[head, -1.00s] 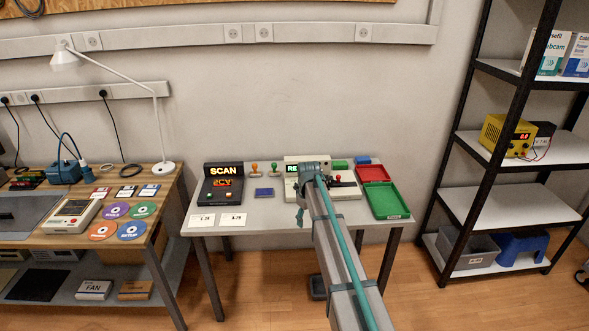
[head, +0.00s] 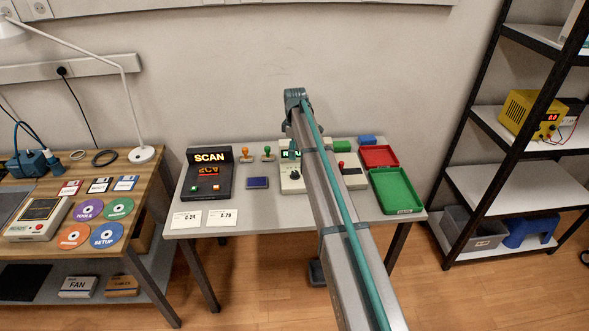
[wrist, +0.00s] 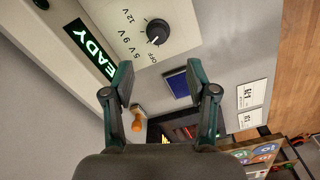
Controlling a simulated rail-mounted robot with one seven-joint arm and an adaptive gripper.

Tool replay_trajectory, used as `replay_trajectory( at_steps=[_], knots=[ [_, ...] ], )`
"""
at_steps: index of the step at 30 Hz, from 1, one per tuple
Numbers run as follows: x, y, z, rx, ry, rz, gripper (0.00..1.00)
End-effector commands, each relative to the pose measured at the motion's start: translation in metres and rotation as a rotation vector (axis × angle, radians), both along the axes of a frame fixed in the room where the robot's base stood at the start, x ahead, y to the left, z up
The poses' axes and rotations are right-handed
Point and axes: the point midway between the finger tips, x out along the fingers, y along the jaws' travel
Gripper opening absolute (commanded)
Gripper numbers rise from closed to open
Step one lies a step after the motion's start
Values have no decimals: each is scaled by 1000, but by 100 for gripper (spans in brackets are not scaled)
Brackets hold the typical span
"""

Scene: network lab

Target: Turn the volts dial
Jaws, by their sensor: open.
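The volts dial is a black round knob (wrist: 157,33) on a pale panel marked OFF, 5V, 9V and 12V, at the top of the wrist view. In the head view the dial (head: 295,174) shows small on the cream device (head: 291,184), just left of my arm. A lit green READY display (wrist: 90,50) is beside the dial. My gripper (wrist: 159,85) is open and empty, its fingers spread below the dial in the wrist view and apart from it. In the head view my arm covers the device's right part, and the fingers are hidden.
A black SCAN device (head: 208,175) stands at the left of the grey table. A blue pad (head: 257,183) and two stamps (head: 246,155) are left of the dial. Red (head: 379,157) and green (head: 396,191) trays are at the right. Price cards (head: 203,219) lie in front.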

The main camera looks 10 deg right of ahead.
Motion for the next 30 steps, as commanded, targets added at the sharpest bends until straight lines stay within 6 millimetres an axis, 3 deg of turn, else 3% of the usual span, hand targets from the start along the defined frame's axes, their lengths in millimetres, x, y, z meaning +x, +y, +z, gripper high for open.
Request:
replay_trajectory(
  at_steps=[18, 30],
  knots=[
    [1, 0, -89, 0, 1, -1, 58],
    [1, 0, -104, 0, -1, -1, 58]
  ],
)
